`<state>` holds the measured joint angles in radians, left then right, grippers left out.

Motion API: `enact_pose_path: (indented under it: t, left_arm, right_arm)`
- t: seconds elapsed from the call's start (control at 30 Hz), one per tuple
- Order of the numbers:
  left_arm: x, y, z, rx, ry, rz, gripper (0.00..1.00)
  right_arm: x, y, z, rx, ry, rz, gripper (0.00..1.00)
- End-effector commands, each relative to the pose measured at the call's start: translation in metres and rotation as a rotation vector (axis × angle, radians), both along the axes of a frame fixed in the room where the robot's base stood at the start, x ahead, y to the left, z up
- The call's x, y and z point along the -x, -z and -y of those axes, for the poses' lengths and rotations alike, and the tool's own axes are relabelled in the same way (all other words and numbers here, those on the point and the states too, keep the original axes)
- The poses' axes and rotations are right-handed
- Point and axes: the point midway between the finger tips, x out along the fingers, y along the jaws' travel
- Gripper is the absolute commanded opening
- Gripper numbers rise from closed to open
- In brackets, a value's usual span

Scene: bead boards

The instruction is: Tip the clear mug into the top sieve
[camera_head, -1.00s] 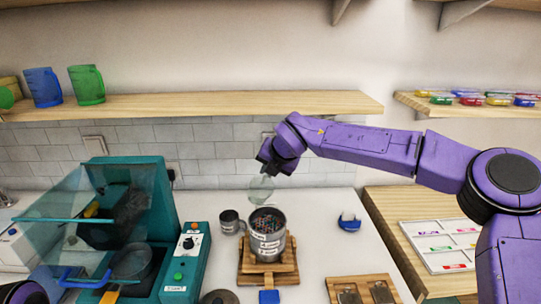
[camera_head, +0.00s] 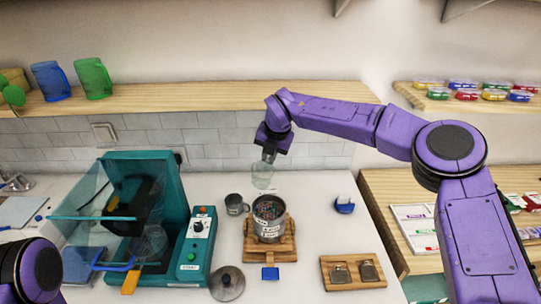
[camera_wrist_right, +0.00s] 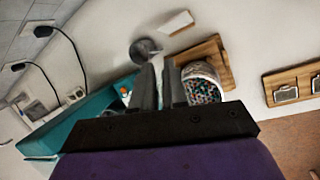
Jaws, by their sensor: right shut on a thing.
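The clear mug (camera_head: 263,174) hangs below my right gripper (camera_head: 268,153), which is shut on it. The mug looks roughly upright, and I cannot make out any contents. It shows behind and above the top sieve (camera_head: 270,228) in the head view, apart from it. The sieve is a grey metal cylinder with a label, topping a stack on a wooden stand (camera_head: 256,250), and mixed coloured beads show inside. In the right wrist view the fingers (camera_wrist_right: 160,85) point toward the bench, with the sieve (camera_wrist_right: 190,70) just right of them. My left gripper is out of view.
A small grey cup (camera_head: 236,204) stands left of the sieve. A teal machine (camera_head: 178,230) with a clear hood is further left. A round lid (camera_head: 227,284) lies in front, a blue-and-white item (camera_head: 344,204) to the right, and a wooden tray (camera_head: 340,283) at front right.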

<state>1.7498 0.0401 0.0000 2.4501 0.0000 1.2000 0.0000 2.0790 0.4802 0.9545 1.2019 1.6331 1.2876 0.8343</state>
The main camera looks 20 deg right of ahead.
Motion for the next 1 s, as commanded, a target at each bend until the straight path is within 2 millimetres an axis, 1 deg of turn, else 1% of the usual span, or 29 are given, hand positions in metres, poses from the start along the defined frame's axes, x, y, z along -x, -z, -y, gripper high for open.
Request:
enact_pose_path:
  t: [0.27, 0.5, 0.63, 1.0]
  left_arm:
    - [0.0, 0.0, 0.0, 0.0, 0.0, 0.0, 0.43]
    - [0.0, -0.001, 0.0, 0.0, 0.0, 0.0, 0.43]
    - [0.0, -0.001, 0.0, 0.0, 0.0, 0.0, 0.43]
    - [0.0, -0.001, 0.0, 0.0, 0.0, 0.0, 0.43]
  right_arm:
    - [0.0, -0.002, 0.0, 0.002, 0.003, -0.013, 0.0]
    - [-0.001, -0.022, -0.001, 0.03, 0.004, -0.215, 0.0]
    - [-0.001, -0.028, -0.001, 0.04, 0.002, -0.281, 0.0]
    - [0.0, -0.03, 0.001, 0.04, -0.001, -0.297, 0.0]
